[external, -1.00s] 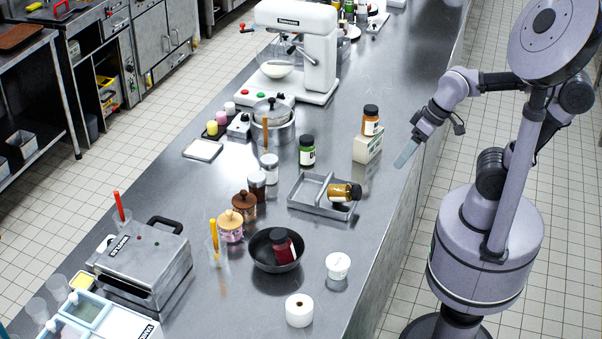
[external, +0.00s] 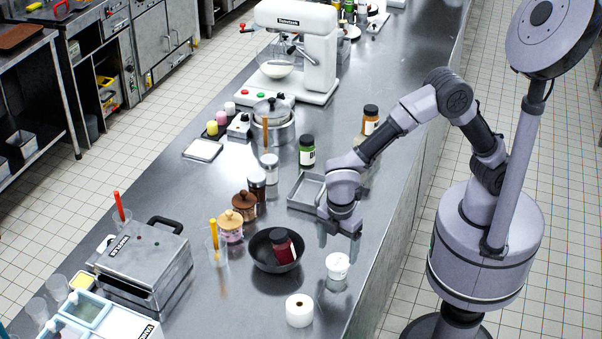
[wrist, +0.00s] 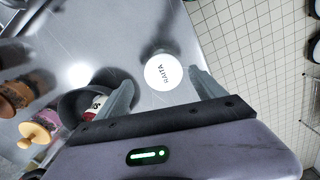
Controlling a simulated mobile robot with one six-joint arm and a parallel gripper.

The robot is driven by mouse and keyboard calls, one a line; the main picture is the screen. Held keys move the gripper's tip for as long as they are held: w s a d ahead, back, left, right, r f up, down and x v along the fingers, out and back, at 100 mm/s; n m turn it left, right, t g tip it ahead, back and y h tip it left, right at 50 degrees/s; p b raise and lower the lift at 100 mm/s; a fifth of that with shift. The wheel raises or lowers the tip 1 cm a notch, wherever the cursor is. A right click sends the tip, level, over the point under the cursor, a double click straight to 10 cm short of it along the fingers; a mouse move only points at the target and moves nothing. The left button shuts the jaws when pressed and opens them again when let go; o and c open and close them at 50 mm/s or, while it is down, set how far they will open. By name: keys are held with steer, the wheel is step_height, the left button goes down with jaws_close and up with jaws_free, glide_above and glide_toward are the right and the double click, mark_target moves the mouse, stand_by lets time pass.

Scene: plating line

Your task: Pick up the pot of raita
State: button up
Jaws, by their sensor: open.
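The pot of raita (external: 338,265) is a small white tub standing upright on the steel counter near its right edge. In the wrist view its white lid (wrist: 164,72), marked RAITA, lies just beyond and between my fingertips. My gripper (external: 339,243) is open and empty, pointing down above the pot and slightly behind it in the external view. In the wrist view the two fingers of my gripper (wrist: 160,88) are spread wide, one on each side of the pot. I see no contact with it.
A black bowl (external: 262,256) holding a dark red jar (external: 282,246) stands left of the pot. A white paper roll (external: 299,310) stands in front. A grey divided tray (external: 303,191) is behind, partly hidden by my arm. The counter around the pot is bare.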

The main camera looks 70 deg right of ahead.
mark_target(338, 261)
steer(key=f+b, duration=0.1)
steer(key=f, duration=0.1)
steer(key=f+b, duration=0.1)
steer(key=f, duration=0.2)
steer(key=shift+s+a+f+b, duration=0.15)
steer(key=shift+a+f+b, duration=0.1)
steer(key=shift+f+b, duration=0.15)
steer(key=shift+r, duration=0.15)
steer(key=shift+c, duration=0.5)
